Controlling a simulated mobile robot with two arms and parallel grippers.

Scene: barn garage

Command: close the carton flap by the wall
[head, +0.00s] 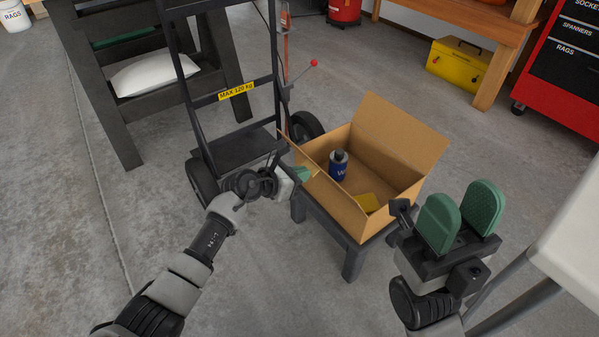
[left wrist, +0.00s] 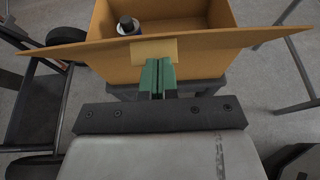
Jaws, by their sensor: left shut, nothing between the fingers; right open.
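An open cardboard carton (head: 345,208) sits on a low dark stand (head: 354,262). Its far flap (head: 405,132) stands up, leaning outward. The flap on its left side (head: 318,178) is also open; it crosses the left wrist view (left wrist: 220,42) as a long, thin board. My left gripper (head: 302,174) is shut and empty, its green fingertips (left wrist: 158,76) close to that left flap; whether they touch it is unclear. My right gripper (head: 460,215) is open and empty, right of the carton.
A hand truck (head: 236,150) with black wheels stands left of the carton, close to my left gripper. A dark rack (head: 100,75) is behind it. A yellow toolbox (head: 458,65) and red cabinet (head: 560,75) are at back right. A pale tabletop (head: 575,240) is at right.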

